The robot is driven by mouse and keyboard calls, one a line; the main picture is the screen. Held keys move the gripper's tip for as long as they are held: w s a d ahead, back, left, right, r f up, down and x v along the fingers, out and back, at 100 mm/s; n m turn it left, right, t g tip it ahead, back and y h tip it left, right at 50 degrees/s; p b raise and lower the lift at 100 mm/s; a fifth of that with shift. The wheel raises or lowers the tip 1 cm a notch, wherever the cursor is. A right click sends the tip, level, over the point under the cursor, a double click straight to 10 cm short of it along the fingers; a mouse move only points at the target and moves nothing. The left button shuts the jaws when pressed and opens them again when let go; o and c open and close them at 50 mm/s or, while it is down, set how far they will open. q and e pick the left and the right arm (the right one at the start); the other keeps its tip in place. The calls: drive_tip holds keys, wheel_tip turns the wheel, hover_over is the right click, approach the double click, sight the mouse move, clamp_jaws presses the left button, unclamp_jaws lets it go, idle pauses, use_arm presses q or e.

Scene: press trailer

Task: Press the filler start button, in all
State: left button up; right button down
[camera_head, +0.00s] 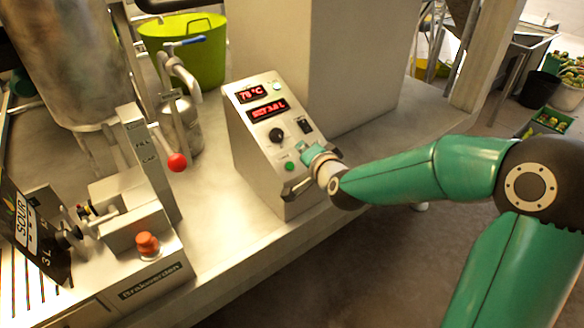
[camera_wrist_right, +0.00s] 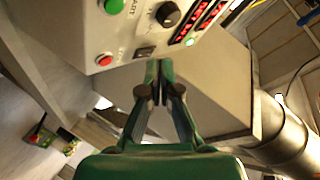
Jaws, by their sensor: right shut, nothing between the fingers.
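A slanted grey control box (camera_head: 247,146) stands on the steel table, with two red displays, a black knob (camera_head: 276,135), a black rocker switch (camera_head: 305,126) and a green button (camera_head: 289,167). In the right wrist view the green button (camera_wrist_right: 112,6) is at the top and a red button (camera_wrist_right: 104,60) sits below it; my gripper seems to hide the red one in the head view. My right gripper (camera_head: 306,152) is at the box's lower right front. In the wrist view its fingers (camera_wrist_right: 158,66) are shut and empty, their tips close below the rocker switch; contact cannot be told. My left gripper is out of view.
At the left, a bottling unit carries an orange-red button (camera_head: 147,244) and a box labelled SOUR (camera_head: 28,225). A lever with a red ball (camera_head: 177,162) and a steel tap (camera_head: 180,70) stand left of the box. A large grey cabinet (camera_head: 345,60) is behind it.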

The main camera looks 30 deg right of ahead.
sight(290, 167)
drive_tip(key=shift+w+a+f+b, duration=0.1)
drive_tip(key=shift+w+f+b, duration=0.5)
drive_tip(key=shift+f, duration=0.4)
drive_tip(key=shift+w+f+b, duration=0.45)
drive_tip(key=shift+f+b, duration=0.2)
drive_tip(key=shift+f, duration=0.35)
drive_tip(key=shift+w+a+f+b, duration=0.1)
drive_tip(key=shift+w+f+b, duration=0.5)
drive_tip(key=shift+f, duration=0.4)
drive_tip(key=shift+w+f+b, duration=0.1)
drive_tip(key=shift+f+b, duration=0.2)
drive_tip(key=shift+b, duration=0.2)
drive_tip(key=shift+w+f+b, duration=0.15)
drive_tip(key=shift+f+b, duration=0.2)
drive_tip(key=shift+b, duration=0.1)
drive_tip(key=shift+r, duration=0.1)
drive_tip(key=shift+s+r, duration=0.35)
drive_tip(key=shift+r, duration=0.25)
